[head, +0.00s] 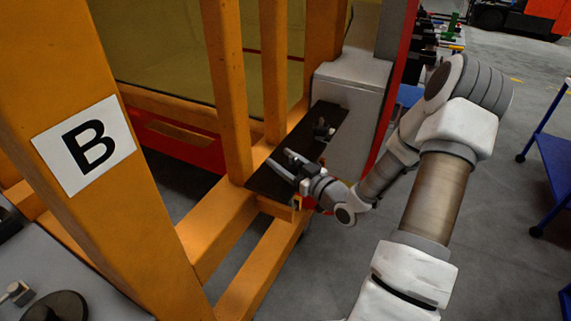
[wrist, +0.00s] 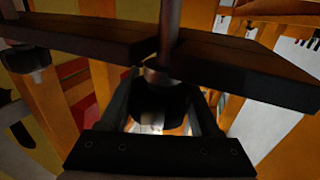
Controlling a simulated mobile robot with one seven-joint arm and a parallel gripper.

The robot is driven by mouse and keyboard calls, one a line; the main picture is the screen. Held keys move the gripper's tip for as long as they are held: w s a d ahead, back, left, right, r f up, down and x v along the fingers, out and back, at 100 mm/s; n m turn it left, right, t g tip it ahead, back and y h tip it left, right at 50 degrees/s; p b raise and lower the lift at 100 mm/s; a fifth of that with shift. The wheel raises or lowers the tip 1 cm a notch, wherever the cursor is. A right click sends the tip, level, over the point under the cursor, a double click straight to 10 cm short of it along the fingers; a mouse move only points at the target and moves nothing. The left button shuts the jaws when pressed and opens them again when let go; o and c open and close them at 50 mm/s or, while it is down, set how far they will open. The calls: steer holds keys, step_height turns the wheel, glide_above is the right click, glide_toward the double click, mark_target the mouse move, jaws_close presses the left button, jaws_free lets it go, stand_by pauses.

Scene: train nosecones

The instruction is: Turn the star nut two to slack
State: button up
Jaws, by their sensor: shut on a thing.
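My gripper (head: 284,162) is over the near end of a dark plate (head: 268,184) on the orange frame in the head view. In the wrist view my gripper (wrist: 163,96) has its fingers on both sides of a black star nut (wrist: 160,103) and is shut on it. This nut sits on a metal stud (wrist: 168,35) that passes the dark plate (wrist: 240,66). A second star nut (wrist: 26,58) shows at the left edge of the wrist view, and a nut (head: 322,129) stands farther along the plate in the head view. No number shows on either nut.
Orange posts (head: 228,90) rise close beside my gripper, and a pale grey box (head: 352,95) stands behind the plate. A sign with a B (head: 84,145) is at left. A blue cart (head: 552,160) is at far right. Grey floor (head: 500,215) lies open at right.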

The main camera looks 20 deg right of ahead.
steer(key=shift+a+n+g+y, duration=0.2)
steer(key=shift+n+g+y, duration=0.3)
steer(key=shift+n+y, duration=0.6)
steer(key=shift+s, duration=0.1)
steer(key=o, duration=1.4)
steer(key=b+v, duration=0.1)
steer(key=v, duration=1.6)
steer(key=shift+d+f, duration=0.15)
steer(key=shift+d, duration=0.1)
